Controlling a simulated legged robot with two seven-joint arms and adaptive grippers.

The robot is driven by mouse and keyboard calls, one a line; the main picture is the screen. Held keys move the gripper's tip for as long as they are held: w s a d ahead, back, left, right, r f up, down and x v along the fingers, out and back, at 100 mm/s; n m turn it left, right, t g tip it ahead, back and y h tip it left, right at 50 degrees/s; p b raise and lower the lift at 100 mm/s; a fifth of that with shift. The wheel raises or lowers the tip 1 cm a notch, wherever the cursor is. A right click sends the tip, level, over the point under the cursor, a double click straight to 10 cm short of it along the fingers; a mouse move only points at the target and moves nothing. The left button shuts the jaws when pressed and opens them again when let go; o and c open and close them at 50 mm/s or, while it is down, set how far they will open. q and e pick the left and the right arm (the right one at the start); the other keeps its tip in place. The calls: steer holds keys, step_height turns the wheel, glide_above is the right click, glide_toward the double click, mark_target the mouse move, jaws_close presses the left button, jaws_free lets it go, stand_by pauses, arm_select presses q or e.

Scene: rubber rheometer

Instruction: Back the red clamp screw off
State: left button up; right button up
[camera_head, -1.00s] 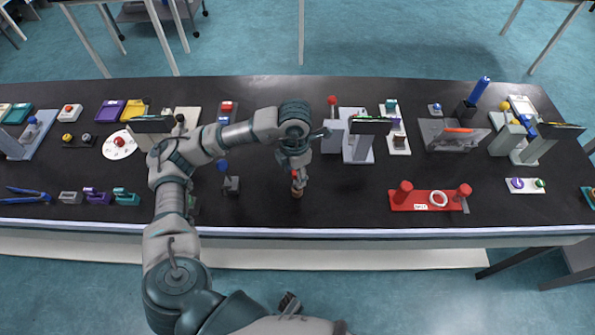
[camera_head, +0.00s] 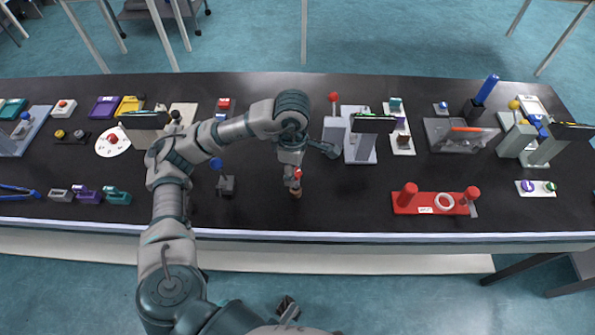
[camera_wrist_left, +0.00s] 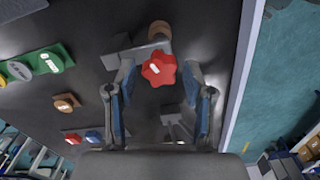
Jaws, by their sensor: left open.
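The red clamp screw (camera_head: 297,174) has a lobed red knob and stands near the table's front edge in the head view. In the left wrist view the red knob (camera_wrist_left: 159,68) faces me, with a brown round piece (camera_wrist_left: 160,31) and a grey block behind it. My left gripper (camera_head: 294,182) is at the screw. In the wrist view its two open fingers (camera_wrist_left: 158,78) stand on either side of the knob, with gaps on both sides. A dark part at the bottom of the head view may be my right gripper (camera_head: 288,308); its jaws cannot be made out.
A small stand with a blue knob (camera_head: 217,164) is to the left of the gripper. A red base with posts and a white ring (camera_head: 427,209) lies to the right. A press-like device (camera_head: 363,151) stands behind. The dark table (camera_head: 345,200) is clear between them.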

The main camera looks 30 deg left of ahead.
arm_select(q)
steer(key=m, duration=0.3)
steer(key=shift+m+b, duration=0.35)
steer(key=shift+m, duration=0.05)
steer(key=m, duration=0.3)
steer(key=shift+w+m+b, duration=0.15)
steer(key=shift+m+b, duration=0.2)
steer(key=shift+m, duration=0.05)
steer(key=shift+w+a+f+m, duration=0.1)
steer(key=shift+a+m, duration=0.05)
steer(key=shift+m, duration=0.65)
jaws_close()
steer(key=c, duration=1)
jaws_free()
steer(key=n, duration=0.2)
steer(key=n+p, duration=0.1)
steer(key=shift+s+n, duration=0.25)
steer(key=shift+n, duration=0.55)
arm_select(e)
steer(key=shift+s+f, duration=0.15)
steer(key=shift+f, duration=0.1)
steer(key=shift+r, duration=0.1)
